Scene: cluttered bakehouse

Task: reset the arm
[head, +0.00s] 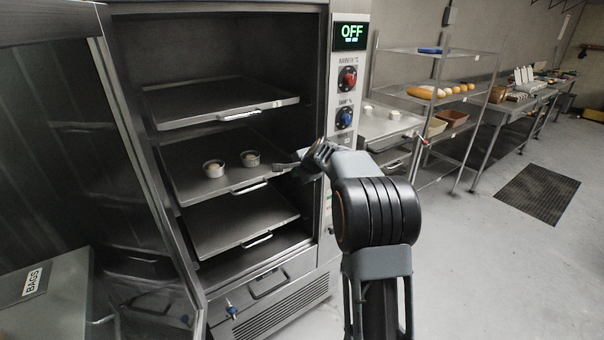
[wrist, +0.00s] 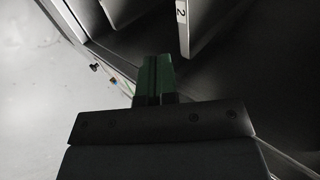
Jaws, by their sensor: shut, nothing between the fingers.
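My arm reaches forward into the open cabinet in the head view. My gripper (head: 284,168) is at the right front of the middle tray (head: 190,192), close to its front edge; I cannot tell whether it touches. In the wrist view my gripper (wrist: 154,62) shows its two greenish fingers together with nothing between them.
An upper tray (head: 220,103) and a lower tray (head: 235,220) sit in the cabinet. The open glass door (head: 95,150) stands at left. The control panel (head: 348,90) reads OFF. A wire rack (head: 440,95) with loaves stands at right.

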